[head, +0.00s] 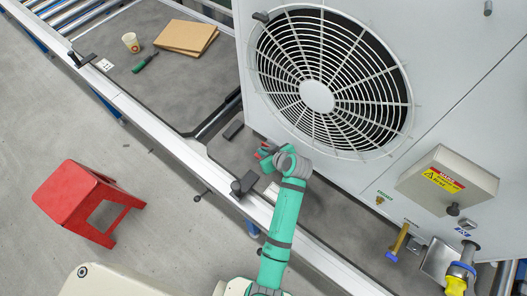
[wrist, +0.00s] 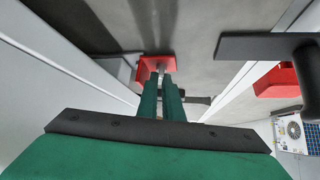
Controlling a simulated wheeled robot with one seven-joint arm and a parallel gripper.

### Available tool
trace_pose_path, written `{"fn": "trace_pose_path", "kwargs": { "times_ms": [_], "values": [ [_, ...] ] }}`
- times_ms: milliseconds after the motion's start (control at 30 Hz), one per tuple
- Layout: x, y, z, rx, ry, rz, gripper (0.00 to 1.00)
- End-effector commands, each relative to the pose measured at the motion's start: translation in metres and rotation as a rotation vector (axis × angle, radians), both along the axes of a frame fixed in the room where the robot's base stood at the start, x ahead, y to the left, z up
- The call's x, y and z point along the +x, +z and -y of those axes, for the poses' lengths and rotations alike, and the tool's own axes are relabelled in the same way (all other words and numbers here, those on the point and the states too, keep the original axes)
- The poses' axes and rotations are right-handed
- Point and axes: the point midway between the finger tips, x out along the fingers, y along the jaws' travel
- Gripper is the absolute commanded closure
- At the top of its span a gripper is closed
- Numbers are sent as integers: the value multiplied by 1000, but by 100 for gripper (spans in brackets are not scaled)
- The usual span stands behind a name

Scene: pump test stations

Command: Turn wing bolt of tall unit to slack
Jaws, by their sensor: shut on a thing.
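The tall unit (head: 228,40) is a large pale cabinet with a round fan grille, filling the upper right of the head view. My gripper (head: 268,153) is low beside its lower left edge, at the end of my green arm. In the wrist view, my green fingers (wrist: 161,84) are close together and shut in front of a red block (wrist: 145,67).
A rail (head: 165,137) runs diagonally past my arm, with a dark stop (head: 243,184) on it near my arm. A red stool (head: 82,200) stands on the floor at left.

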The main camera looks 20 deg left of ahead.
Motion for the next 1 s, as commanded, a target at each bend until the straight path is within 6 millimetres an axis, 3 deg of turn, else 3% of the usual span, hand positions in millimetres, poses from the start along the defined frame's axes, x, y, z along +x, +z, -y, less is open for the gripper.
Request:
{"fn": "trace_pose_path", "kwargs": {
  "times_ms": [300,400,767,1000],
  "values": [
    [-1,-2,0,-2,1,-4,100],
    [-1,-2,0,-2,1,-4,75],
    [-2,1,2,-1,1,-2,75],
    [-15,25,21,0,-2,1,75]
  ]
}}
